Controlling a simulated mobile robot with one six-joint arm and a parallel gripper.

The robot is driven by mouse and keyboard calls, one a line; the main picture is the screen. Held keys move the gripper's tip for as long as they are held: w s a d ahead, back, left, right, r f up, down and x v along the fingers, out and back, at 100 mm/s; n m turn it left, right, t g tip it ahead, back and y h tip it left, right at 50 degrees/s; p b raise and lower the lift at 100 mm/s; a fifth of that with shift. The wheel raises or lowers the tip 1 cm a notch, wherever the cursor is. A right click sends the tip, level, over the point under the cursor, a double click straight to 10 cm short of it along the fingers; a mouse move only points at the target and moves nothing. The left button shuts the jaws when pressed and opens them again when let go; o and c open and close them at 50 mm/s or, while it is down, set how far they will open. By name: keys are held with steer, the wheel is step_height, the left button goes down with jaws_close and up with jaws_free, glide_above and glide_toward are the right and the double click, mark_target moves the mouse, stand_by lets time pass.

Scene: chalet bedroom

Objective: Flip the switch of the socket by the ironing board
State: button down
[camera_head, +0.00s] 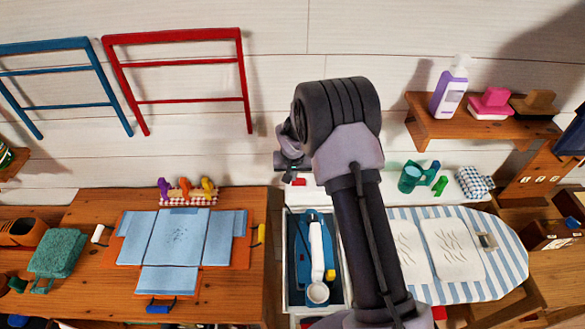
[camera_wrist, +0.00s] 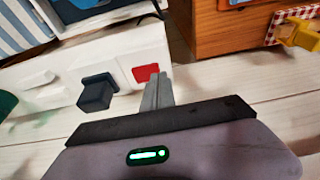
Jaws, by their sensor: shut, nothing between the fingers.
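The red switch (camera_wrist: 145,73) sits on the white socket block (camera_wrist: 70,62) in the wrist view, beside a dark plug-like block (camera_wrist: 97,92). A bit of the red switch (camera_head: 299,182) also shows in the head view, just below my wrist. My gripper (camera_wrist: 158,88) is shut and empty, its fingertips very close to the switch's right edge in the picture. I cannot tell whether they touch it. The striped ironing board (camera_head: 508,262) stands right of my arm in the head view. My arm hides its left part and much of the white block.
Green cups (camera_head: 410,176) stand on the right, below a wooden shelf (camera_head: 425,125) holding a purple bottle (camera_head: 449,90).

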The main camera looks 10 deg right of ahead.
steer(key=shift+f, duration=0.4)
steer(key=shift+a+f+b, duration=0.15)
steer(key=shift+f+b, duration=0.35)
steer(key=shift+b, duration=0.25)
steer(key=shift+s+r, duration=0.1)
steer(key=shift+r, duration=0.1)
steer(key=shift+d, duration=0.2)
steer(key=shift+d+r+p, duration=0.3)
steer(key=shift+d+r, duration=0.05)
steer(key=shift+d, duration=0.25)
steer(key=shift+a, duration=0.1)
